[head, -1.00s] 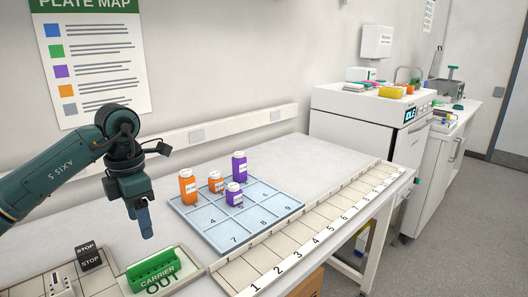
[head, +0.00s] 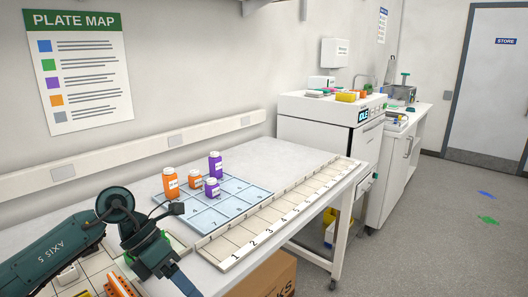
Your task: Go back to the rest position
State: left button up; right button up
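My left gripper (head: 184,284) is at the lower left in the head view, pointing down and right, low over the near left part of the bench. Its fingers are small and overlap, so whether they are apart is not clear. I see nothing held in it. My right gripper is not in view. A pale blue numbered tray (head: 238,206) lies beyond the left gripper. On it stand a tall orange bottle (head: 170,184), a short orange bottle (head: 195,180), a tall purple bottle (head: 215,166) and a short purple bottle (head: 211,188), all upright.
A numbered beige strip (head: 256,229) runs along the bench's front edge. An orange item (head: 118,287) sits near my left arm. A cardboard box (head: 268,278) is below the bench. A white machine (head: 330,125) stands beyond.

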pick_arm(q)
jog(key=s+d+r+n+t+h+p, duration=0.1)
jog(key=s+d+r+n+t+h, duration=0.1)
jog(key=d+n+t+h, duration=0.35)
jog(key=s+d+r+n+t+h, duration=0.1)
jog(key=s+d+n+t+h, duration=0.15)
jog(key=d+n+h, duration=0.55)
jog(key=a+f+n+t+y, duration=0.7)
jog(key=f+n+t+y, duration=0.25)
jog(key=n, duration=0.95)
jog(key=s+a+f+n+g+y, duration=0.2)
jog(key=s+a+f+n+y, duration=0.1)
jog(key=s+f+n+y, duration=0.1)
jog(key=s+a+f+n+g+y+p, duration=0.1)
jog(key=s+a+f+n+g+y, duration=0.2)
jog(key=s+f+n, duration=0.3)
notch_tip(320, 180, down, 5)
jog(key=shift+s+f+y, duration=0.2)
jog(key=shift+s+y, duration=0.2)
jog(key=shift+s, duration=0.55)
jog(key=shift+a, duration=0.1)
